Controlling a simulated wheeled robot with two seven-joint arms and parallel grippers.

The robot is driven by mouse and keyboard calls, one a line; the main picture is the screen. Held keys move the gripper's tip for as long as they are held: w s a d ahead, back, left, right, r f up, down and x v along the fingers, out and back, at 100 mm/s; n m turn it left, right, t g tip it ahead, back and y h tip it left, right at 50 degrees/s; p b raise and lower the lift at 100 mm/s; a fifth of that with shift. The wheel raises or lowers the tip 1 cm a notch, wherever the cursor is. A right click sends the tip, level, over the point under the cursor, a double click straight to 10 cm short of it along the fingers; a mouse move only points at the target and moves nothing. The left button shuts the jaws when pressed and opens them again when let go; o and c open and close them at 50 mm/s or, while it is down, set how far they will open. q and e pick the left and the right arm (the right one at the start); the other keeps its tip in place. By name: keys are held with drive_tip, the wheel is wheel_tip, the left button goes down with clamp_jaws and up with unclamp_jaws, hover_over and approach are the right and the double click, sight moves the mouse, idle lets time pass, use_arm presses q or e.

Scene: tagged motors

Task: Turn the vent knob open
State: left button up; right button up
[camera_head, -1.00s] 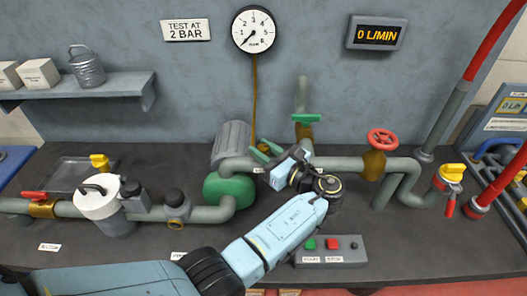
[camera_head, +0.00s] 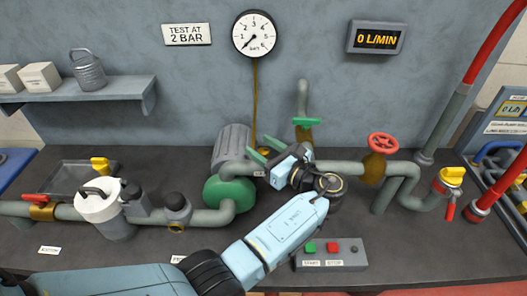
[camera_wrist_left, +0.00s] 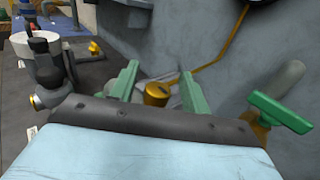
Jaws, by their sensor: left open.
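A brass knob (camera_wrist_left: 157,93) with a dark slot on top shows between the two green fingers of my left gripper (camera_wrist_left: 159,68) in the left wrist view. I take it for the vent knob, but I read no label on it. In the head view the brass knob (camera_head: 265,150) is partly hidden behind the fingers, at the foot of the brass tube from the gauge. My left gripper (camera_head: 261,147) is open with the fingers on either side of the knob. I cannot tell whether they touch it. My right gripper is not in view.
A green-handled valve (camera_head: 307,121) stands right of the gripper and a red handwheel (camera_head: 382,143) farther right. A green pump (camera_head: 229,192) sits to the left. A button box (camera_head: 331,254) is at the front. The gauge (camera_head: 254,33) hangs above.

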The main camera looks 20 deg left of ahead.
sight(264, 150)
use_arm(q)
wheel_tip(264, 150, up, 8)
drive_tip(key=shift+r+p, duration=0.25)
drive_tip(key=shift+p, duration=0.2)
